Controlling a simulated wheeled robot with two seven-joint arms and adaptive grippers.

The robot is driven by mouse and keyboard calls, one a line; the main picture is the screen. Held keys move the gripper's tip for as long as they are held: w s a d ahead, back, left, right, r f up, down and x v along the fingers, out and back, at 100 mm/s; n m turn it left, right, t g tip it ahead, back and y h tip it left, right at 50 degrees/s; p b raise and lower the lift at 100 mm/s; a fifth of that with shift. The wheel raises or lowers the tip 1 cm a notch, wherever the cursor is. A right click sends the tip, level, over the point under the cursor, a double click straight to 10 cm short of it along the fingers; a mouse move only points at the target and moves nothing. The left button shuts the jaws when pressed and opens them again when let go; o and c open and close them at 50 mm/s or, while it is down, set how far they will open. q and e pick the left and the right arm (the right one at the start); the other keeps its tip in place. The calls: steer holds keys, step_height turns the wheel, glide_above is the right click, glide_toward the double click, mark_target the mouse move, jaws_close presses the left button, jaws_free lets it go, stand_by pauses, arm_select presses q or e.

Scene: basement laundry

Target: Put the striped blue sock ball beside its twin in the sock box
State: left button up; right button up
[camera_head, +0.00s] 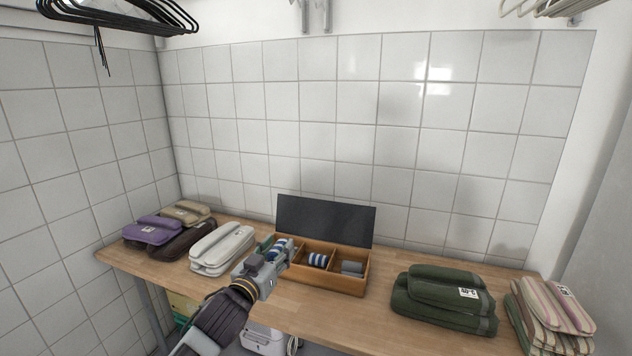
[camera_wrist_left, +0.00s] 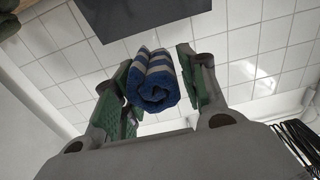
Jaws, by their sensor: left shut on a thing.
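The sock box (camera_head: 322,286) is a wooden box with compartments and a dark raised lid (camera_head: 325,220), at the back of the counter. A blue-and-white striped sock ball (camera_head: 317,259), the twin, lies in its middle compartment. My left gripper (camera_head: 277,252) is at the box's left end, shut on the other striped blue sock ball (camera_head: 283,246). In the left wrist view this rolled sock ball (camera_wrist_left: 152,80) sits between the green finger pads of the left gripper (camera_wrist_left: 155,88). The gripper and ball hide much of the left compartment. My right gripper is out of view.
A grey sock ball (camera_head: 352,267) lies in the right compartment. Folded white cloths (camera_head: 222,249) are close left of the gripper, with purple ones (camera_head: 152,230) farther left. Green towels (camera_head: 443,298) and striped towels (camera_head: 552,318) stand right. The counter (camera_head: 350,312) before the box is clear.

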arm_select(q)
steer(key=s+d+f, duration=0.3)
steer(key=s+f, duration=0.4)
steer(key=f, duration=0.3)
steer(key=shift+f+y, duration=0.25)
steer(key=shift+y, duration=0.05)
steer(key=shift+r, duration=0.1)
stand_by(0.3)
steer(key=w+a+r, duration=0.1)
steer(key=w+r, duration=0.1)
steer(key=r, duration=0.1)
steer(key=w+a+r, duration=0.1)
steer(key=w+r, duration=0.1)
steer(key=r, duration=0.2)
steer(key=w+a+r, duration=0.1)
steer(key=w+r, duration=0.2)
steer(key=shift+r, duration=0.2)
steer(key=w+a+f+m+h, duration=0.1)
steer(key=w+a+f+h, duration=0.1)
steer(key=w+a+f, duration=0.7)
steer(key=a+f, duration=0.2)
steer(key=a, duration=0.1)
steer(key=shift+w+f+g, duration=0.25)
steer(key=shift+w+g, duration=0.05)
steer(key=shift+w, duration=0.1)
